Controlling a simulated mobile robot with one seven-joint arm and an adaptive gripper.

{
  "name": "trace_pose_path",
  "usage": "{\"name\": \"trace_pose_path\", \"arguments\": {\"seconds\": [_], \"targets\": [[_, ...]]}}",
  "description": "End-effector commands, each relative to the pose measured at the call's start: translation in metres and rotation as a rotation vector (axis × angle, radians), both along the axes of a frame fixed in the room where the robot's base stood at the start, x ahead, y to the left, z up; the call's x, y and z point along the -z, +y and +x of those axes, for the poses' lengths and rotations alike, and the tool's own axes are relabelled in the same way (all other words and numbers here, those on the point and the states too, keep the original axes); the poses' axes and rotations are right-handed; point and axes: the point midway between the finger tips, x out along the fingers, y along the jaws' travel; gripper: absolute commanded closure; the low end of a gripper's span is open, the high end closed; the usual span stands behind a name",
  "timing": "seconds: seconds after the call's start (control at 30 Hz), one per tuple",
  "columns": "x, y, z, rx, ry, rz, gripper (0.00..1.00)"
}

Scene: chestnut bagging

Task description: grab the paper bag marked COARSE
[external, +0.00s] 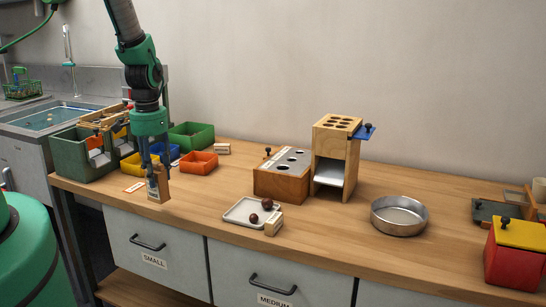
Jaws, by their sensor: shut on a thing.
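My gripper (155,169) points down over the front left part of the worktop. It is shut on a small brown paper bag (164,184) with a pale patch on its front. The bag is upright between the fingers, near the worktop's front edge. I cannot read its marking at this size, and I cannot tell whether its base touches the wood. The fingers hide part of the bag.
A pale card (134,187) lies left of the bag. Green (192,136), orange (199,163) and yellow (137,167) bins stand behind. A white tray (237,214) with chestnuts, a wooden block (280,184) and a metal pan (399,216) are to the right.

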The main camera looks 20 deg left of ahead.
Motion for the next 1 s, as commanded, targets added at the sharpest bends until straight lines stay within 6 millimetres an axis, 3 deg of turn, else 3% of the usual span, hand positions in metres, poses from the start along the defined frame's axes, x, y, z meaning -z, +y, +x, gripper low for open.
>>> {"name": "trace_pose_path", "arguments": {"seconds": [0.2,0.4,1.0], "targets": [[-0.004,-0.006,-0.037,0.0,0.001,0.0,0.9],[-0.006,-0.01,-0.056,0.0,0.0,0.0,0.9],[-0.006,-0.011,-0.063,0.0,0.0,0.0,0.9]]}}
